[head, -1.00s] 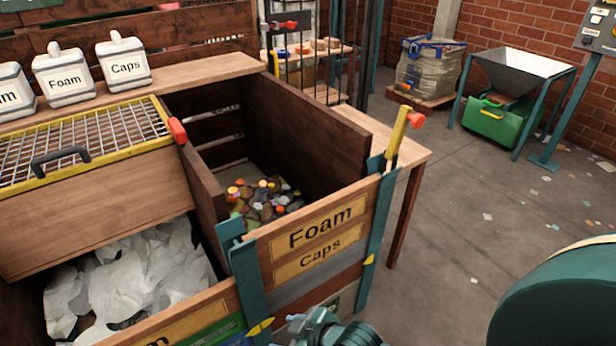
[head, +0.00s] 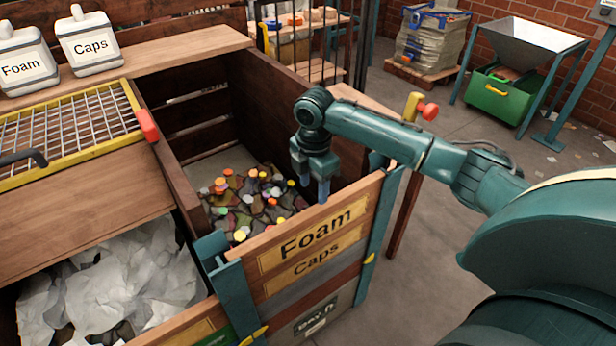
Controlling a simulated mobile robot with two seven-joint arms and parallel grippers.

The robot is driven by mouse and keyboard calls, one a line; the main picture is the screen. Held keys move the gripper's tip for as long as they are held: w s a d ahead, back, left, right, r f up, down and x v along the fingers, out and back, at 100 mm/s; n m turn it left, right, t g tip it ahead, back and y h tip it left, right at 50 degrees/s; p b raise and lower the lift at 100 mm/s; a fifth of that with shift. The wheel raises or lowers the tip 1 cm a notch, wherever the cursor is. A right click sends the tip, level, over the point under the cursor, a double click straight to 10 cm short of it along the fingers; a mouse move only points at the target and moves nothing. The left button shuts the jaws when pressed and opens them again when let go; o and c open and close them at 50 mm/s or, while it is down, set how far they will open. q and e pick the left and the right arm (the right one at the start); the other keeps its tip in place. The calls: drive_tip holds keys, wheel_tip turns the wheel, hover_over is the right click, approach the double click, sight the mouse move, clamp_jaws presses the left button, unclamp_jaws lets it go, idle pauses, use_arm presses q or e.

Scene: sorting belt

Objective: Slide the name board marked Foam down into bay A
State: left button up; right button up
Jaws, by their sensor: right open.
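The name board marked Foam (head: 360,207) is upright between two teal posts (head: 232,283) at the front of the right-hand bay. A yellow plate marked Caps (head: 315,262) shows directly below its lettering. Lower down is a grey plate (head: 318,318) reading BAY; its letter is unclear. My right gripper (head: 311,188) is open, with its fingers pointing down just behind and above the Foam board's top edge. I see nothing between the fingers. Whether a fingertip touches the board I cannot tell. My left gripper is out of view.
The bay behind the board holds several colourful caps (head: 250,200). A neighbouring bay holds white crumpled sheets (head: 110,280) beneath a yellow-framed grate (head: 70,130). Jugs marked Foam (head: 22,65) and Caps (head: 88,42) sit on the ledge.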

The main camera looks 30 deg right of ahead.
sight(313, 220)
wheel_tip(313, 220, down, 11)
drive_tip(key=shift+r, duration=0.2)
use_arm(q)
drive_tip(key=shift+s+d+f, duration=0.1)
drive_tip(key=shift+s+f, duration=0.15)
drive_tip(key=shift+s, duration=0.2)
use_arm(e)
drive_tip(key=shift+f, duration=0.7)
drive_tip(key=shift+c, duration=0.2)
clamp_jaws()
drive_tip(key=c, duration=0.6)
unclamp_jaws()
drive_tip(key=shift+c, duration=0.2)
clamp_jaws()
